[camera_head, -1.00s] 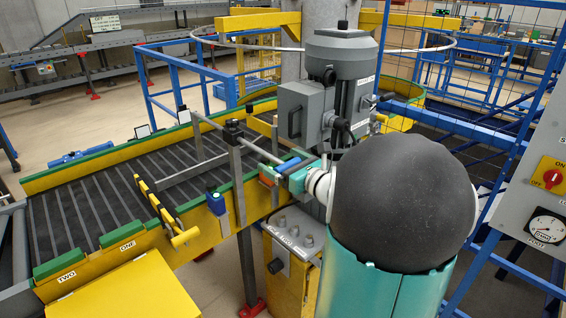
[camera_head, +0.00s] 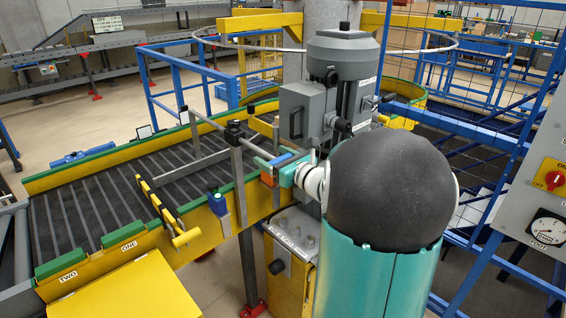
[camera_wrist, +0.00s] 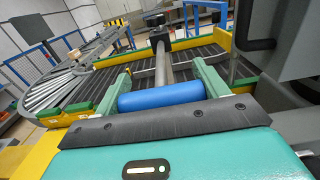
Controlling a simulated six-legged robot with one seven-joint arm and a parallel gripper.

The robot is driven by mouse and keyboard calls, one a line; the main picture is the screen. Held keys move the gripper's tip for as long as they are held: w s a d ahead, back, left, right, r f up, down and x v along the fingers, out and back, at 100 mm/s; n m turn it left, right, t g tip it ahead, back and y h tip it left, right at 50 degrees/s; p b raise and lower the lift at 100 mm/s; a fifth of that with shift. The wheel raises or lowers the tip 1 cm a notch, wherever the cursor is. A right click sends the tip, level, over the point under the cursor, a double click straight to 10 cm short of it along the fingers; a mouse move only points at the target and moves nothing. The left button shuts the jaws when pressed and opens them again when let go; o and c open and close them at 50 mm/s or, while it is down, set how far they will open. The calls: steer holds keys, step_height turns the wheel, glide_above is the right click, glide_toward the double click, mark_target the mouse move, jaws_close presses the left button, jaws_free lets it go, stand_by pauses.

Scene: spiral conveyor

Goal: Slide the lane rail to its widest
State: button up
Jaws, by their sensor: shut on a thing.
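The lane rail (camera_head: 193,168) is a thin grey bar lying over the dark slatted conveyor belt (camera_head: 95,195). A grey rod (camera_head: 258,152) runs through a black clamp (camera_head: 233,131) on an upright post. The rod also shows in the wrist view (camera_wrist: 163,68), leading away from a blue cylindrical handle (camera_wrist: 160,94). My gripper (camera_wrist: 162,90) has its green fingers on both ends of this handle, shut on it. In the head view my gripper (camera_head: 284,164) is at the belt's near right side, and my arm hides part of it.
A grey machine box (camera_head: 305,112) on a column stands just behind my gripper. A yellow side wall with a green top edge (camera_head: 110,160) borders the belt. A blue mesh fence (camera_head: 470,125) and a control panel with a red knob (camera_head: 553,178) are at right.

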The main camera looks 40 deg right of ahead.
mark_target(240, 138)
steer(key=w, duration=1.1)
steer(key=shift+w+a, duration=0.2)
steer(key=shift+w, duration=0.05)
steer(key=shift+w+r, duration=0.1)
steer(key=shift+w, duration=0.5)
steer(key=o, duration=1.4)
steer(key=shift+w, duration=0.15)
steer(key=shift+s, duration=0.2)
steer(key=s, duration=1.4)
steer(key=shift+d, duration=0.2)
steer(key=shift+w, duration=0.1)
